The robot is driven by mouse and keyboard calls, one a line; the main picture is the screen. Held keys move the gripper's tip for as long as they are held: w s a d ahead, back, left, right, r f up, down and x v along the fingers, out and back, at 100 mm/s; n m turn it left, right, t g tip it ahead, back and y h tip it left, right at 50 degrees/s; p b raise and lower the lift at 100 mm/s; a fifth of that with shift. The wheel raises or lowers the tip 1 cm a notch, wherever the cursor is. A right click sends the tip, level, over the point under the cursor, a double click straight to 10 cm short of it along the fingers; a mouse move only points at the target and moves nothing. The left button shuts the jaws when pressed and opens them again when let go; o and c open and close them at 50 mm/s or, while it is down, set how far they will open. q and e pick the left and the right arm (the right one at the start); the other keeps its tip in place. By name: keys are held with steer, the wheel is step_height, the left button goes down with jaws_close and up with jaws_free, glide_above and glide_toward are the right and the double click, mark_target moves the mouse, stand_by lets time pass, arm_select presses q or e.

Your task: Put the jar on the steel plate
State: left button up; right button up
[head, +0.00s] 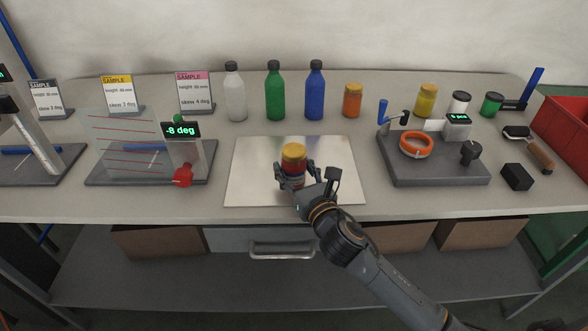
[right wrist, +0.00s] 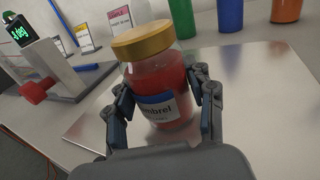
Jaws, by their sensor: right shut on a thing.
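A jar (head: 293,158) with a gold lid, red contents and a blue-and-white label is over the steel plate (head: 250,185). My right gripper (head: 294,181) is shut on the jar from the front, with one finger on each side. In the right wrist view the jar (right wrist: 155,75) looks close to upright, tilted slightly in the picture, between the fingers of the gripper (right wrist: 162,105). The steel plate also shows in the right wrist view (right wrist: 255,100). My left gripper is not in view.
Several bottles and jars, including a green bottle (head: 274,92) and an orange jar (head: 352,100), stand behind the plate. A measuring stand with a display (head: 181,130) is left of it. A grey labelling device (head: 435,170) is right of it. The plate around the jar is bare.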

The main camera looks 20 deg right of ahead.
steer(key=shift+f, duration=0.1)
steer(key=o, duration=1.6)
steer(key=shift+r, duration=0.2)
steer(key=s, duration=0.3)
steer(key=s+d, duration=0.1)
steer(key=s, duration=0.7)
steer(key=shift+d+f+p, duration=0.1)
steer(key=shift+d+p, duration=0.05)
steer(key=shift+p, duration=0.2)
steer(key=shift+s, duration=0.5)
